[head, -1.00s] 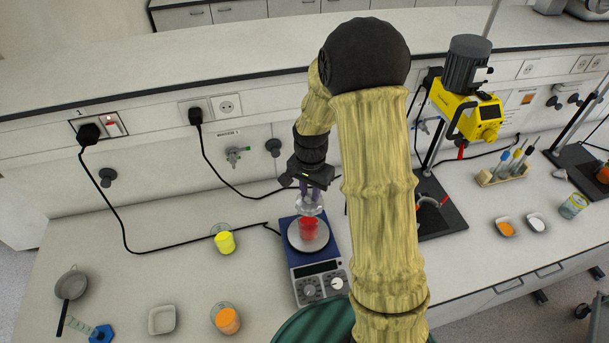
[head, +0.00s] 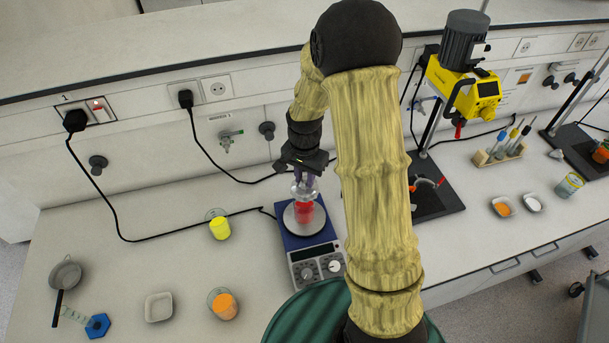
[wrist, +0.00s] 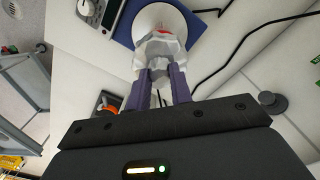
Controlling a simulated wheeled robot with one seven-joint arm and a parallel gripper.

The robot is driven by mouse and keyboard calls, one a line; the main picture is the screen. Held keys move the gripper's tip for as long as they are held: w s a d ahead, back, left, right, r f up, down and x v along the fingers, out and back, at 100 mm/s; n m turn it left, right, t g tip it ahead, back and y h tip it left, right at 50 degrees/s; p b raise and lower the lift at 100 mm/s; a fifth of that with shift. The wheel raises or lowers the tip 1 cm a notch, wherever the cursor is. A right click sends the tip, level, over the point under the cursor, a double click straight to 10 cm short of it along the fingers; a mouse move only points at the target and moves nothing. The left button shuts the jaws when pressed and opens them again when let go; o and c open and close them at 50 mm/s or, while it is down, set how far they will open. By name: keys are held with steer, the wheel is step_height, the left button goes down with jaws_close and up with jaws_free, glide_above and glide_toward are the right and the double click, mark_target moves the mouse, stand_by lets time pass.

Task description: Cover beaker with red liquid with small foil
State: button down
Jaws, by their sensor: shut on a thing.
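The beaker with red liquid (head: 305,216) stands on the round plate of the blue hotplate (head: 310,228) in the head view. My gripper (head: 304,180) is directly above the beaker, pointing down. Its fingers are shut on the small foil (head: 303,190), a crumpled silvery piece. The foil is at the beaker's top; I cannot tell whether it touches the rim. In the wrist view the foil (wrist: 160,52) sits between the two purple fingertips. It hides most of the beaker there; only a bit of red (wrist: 165,31) shows past it.
A beaker with yellow liquid (head: 220,229) and one with orange liquid (head: 224,306) stand left of the hotplate. A white dish (head: 159,307) and a strainer (head: 66,276) lie farther left. A yellow stirrer on a stand (head: 465,92) rises at the right.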

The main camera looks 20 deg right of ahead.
mark_target(304, 179)
steer(key=shift+f+b, duration=1.8)
steer(key=shift+f, duration=0.85)
steer(key=c, duration=1.2)
jaws_free()
steer(key=shift+o, duration=0.2)
steer(key=shift+w+r, duration=0.15)
steer(key=shift+r, duration=0.45)
step_height(304, 179, up, 16)
steer(key=b, duration=0.4)
steer(key=shift+r, duration=0.1)
